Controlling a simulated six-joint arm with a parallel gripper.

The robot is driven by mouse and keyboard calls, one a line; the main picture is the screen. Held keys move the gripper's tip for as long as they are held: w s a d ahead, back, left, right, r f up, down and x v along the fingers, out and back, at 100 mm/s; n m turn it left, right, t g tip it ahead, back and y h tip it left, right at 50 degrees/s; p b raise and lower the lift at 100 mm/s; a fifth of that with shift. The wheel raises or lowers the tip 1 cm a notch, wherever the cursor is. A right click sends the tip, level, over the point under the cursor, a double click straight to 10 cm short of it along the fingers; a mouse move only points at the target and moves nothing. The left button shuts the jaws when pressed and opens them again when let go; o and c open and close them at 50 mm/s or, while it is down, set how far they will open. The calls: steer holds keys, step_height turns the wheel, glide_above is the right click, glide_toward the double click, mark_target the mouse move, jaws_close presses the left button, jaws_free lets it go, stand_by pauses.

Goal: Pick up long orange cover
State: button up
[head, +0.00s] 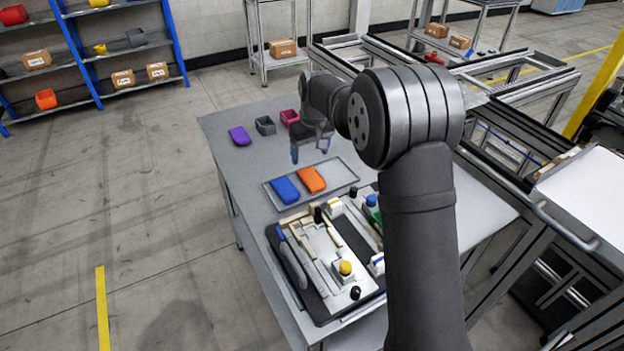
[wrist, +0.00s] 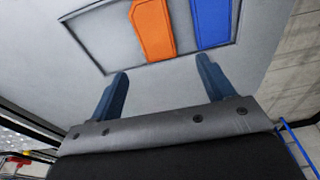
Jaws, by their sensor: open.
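The long orange cover (head: 311,180) lies in a shallow grey tray (head: 343,176) on the table, right beside a blue cover (head: 286,190). In the wrist view the orange cover (wrist: 153,30) is at the top middle, with the blue cover (wrist: 212,22) to its right; both are cut off by the top edge. My gripper (head: 310,158) hangs above the table, behind the tray in the head view. Its two blue fingers (wrist: 162,83) are spread wide with nothing between them, apart from the orange cover.
A purple piece (head: 239,136), a dark grey bin (head: 265,126) and a red bin (head: 289,118) stand at the back left of the table. A fixture board (head: 318,312) with several parts is in front of the tray. The table's left side is clear.

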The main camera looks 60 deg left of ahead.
mark_target(312, 178)
steer(key=f, duration=0.2)
steer(key=shift+a+f, duration=0.2)
steer(key=shift+f, duration=0.2)
steer(key=f, duration=0.2)
steer(key=d+f, duration=0.1)
steer(key=f, duration=0.2)
steer(key=shift+w+d, duration=0.1)
steer(key=shift+w, duration=0.05)
steer(key=shift+f, duration=0.3)
steer(key=shift+c, duration=0.4)
steer(key=c, duration=1)
